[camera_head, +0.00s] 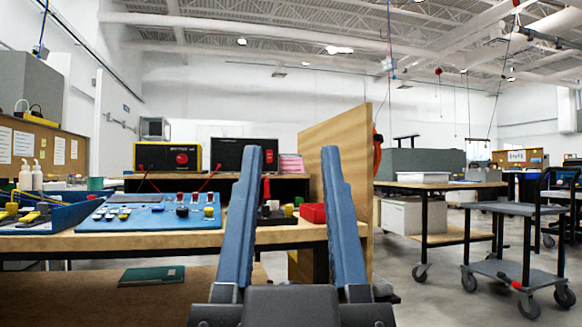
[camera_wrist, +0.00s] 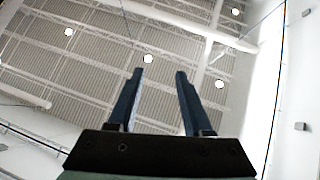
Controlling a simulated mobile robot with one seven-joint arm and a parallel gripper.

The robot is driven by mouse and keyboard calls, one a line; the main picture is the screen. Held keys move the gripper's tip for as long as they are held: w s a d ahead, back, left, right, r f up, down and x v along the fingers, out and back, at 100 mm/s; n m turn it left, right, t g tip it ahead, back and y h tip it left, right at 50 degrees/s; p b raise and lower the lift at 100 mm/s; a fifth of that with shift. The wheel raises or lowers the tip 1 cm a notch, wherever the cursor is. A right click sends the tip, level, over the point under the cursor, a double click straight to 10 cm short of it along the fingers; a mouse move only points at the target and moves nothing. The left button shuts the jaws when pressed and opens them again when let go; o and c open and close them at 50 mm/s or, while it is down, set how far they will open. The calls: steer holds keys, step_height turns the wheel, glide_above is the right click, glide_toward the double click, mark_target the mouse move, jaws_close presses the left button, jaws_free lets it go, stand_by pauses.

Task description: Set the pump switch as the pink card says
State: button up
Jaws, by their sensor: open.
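A pink card (camera_head: 291,164) stands at the back of the workbench, seen between my fingers in the head view; its writing is too small to read. A black-fronted box (camera_head: 228,150) and a yellow-framed box (camera_head: 168,156) with a red knob (camera_head: 182,158) stand on the shelf left of it. A small upright red part (camera_head: 266,188) shows beside my left finger. I cannot tell which part is the pump switch. My gripper (camera_head: 292,152) is open and empty, its fingers raised in front of the bench. The wrist view shows its fingers (camera_wrist: 160,72) against the ceiling.
A blue panel (camera_head: 150,218) with several knobs lies on the bench (camera_head: 190,240). A red tray (camera_head: 312,212) sits near the upright wooden board (camera_head: 335,150) at the bench's right end. Wheeled carts (camera_head: 515,208) stand at the right, with open floor between.

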steer(key=shift+r, duration=0.25)
steer(key=c, duration=0.5)
step_height(320, 180, up, 27)
steer(key=p, duration=2.7)
steer(key=shift+r+p, duration=0.1)
steer(key=shift+p, duration=0.2)
jaws_close()
